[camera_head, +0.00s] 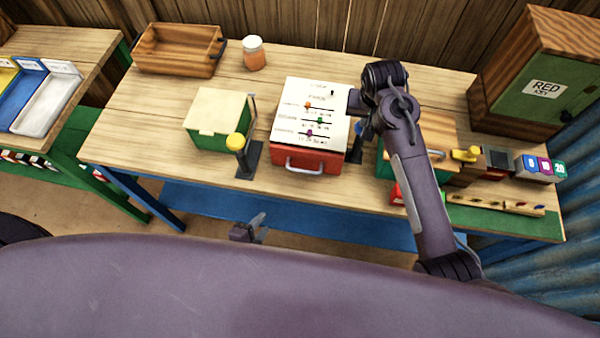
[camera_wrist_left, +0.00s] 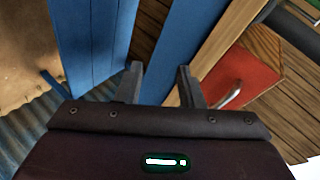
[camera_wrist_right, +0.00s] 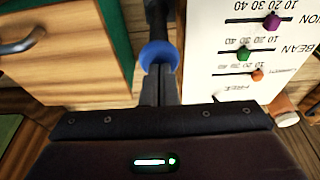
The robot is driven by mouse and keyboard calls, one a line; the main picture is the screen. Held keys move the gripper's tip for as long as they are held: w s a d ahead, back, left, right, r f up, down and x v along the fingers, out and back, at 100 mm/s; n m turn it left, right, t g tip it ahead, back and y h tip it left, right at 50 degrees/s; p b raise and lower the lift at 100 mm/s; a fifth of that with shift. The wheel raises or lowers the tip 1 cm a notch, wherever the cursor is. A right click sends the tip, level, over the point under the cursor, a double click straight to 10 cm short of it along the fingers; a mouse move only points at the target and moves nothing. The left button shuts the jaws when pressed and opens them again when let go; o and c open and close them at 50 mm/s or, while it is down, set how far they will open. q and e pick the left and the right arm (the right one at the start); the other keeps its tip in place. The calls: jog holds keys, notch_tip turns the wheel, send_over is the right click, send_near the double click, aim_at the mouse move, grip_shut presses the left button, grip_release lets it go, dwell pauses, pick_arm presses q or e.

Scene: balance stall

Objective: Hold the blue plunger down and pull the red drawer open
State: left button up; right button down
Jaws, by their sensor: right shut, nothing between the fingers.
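The red drawer (camera_head: 320,165) sits under a white sloped panel with sliders (camera_head: 312,92); its front looks flush. Its metal handle (camera_head: 304,168) also shows in the left wrist view (camera_wrist_left: 232,95). The blue plunger (camera_head: 364,131) stands just right of the red unit, partly hidden by my right arm. My right gripper (camera_wrist_right: 161,72) is shut and empty, its fingertips over the blue plunger top (camera_wrist_right: 157,54); I cannot tell whether they press it. My left gripper (camera_head: 257,222) is open and empty, in front of the table edge, left of and below the handle (camera_wrist_left: 160,72).
A green box (camera_head: 213,138) and a yellow-topped post (camera_head: 236,142) stand left of the drawer. A wooden tray (camera_head: 178,48) and orange jar (camera_head: 253,55) stand behind. A wooden cabinet (camera_head: 535,65) is at the right. The floor space before the drawer is clear.

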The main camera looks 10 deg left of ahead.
pick_arm(q)
jog(key=w+d+r+m+t+h, duration=0.1)
jog(key=d+r+m+t, duration=0.1)
jog(key=r, duration=0.4)
jog(key=w+d+r+m+t+h, duration=0.1)
jog(key=w+d+r+m, duration=0.15)
jog(key=r, duration=0.35)
jog(key=x, duration=1)
jog(key=shift+w+d+f, duration=0.15)
jog(key=shift+w+d, duration=0.1)
jog(key=shift+d, duration=0.05)
jog(key=shift+c, duration=0.2)
grip_shut()
